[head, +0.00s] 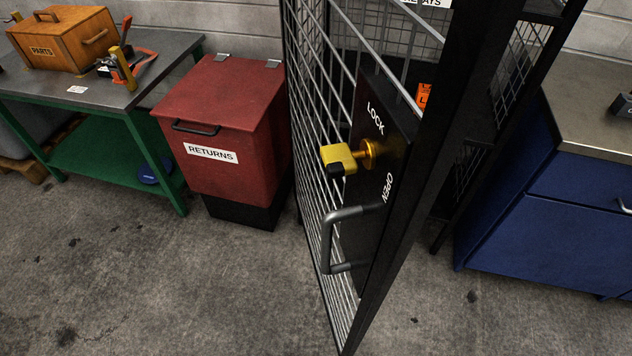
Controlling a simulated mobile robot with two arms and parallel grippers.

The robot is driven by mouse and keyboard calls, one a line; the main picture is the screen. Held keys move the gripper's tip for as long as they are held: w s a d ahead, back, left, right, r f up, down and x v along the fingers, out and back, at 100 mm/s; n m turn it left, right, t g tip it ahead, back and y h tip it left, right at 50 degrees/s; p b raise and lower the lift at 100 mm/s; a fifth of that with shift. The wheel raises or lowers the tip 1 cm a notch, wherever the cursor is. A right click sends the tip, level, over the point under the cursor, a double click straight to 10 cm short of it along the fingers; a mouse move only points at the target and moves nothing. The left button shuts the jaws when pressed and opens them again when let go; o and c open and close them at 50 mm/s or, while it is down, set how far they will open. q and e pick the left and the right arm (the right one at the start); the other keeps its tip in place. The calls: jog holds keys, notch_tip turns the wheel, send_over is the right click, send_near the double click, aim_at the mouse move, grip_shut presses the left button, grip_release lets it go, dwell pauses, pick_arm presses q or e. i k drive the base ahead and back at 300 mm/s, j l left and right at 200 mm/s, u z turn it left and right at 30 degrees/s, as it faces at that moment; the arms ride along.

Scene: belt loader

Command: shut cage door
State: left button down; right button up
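The cage door (318,120) is a black-framed wire mesh door that stands open, swung out toward me in the middle of the head view. A yellow lock knob (340,157) on a brass shaft sticks out from the plate. A grey pull handle (328,240) sits below the knob. The black cage (470,150) is partly visible behind the door, with an orange label inside. Neither of my grippers shows in this view.
A red RETURNS bin (222,125) stands left of the door. A green bench (110,155) with a wooden PARTS box (62,40) is at far left. A blue cabinet (545,220) stands at right. The concrete floor (180,285) in front is clear.

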aim_at(385, 207)
jog(key=k+j, duration=0.3)
jog(key=k, duration=0.2)
jog(key=k+j, duration=0.25)
jog(key=k, duration=0.25)
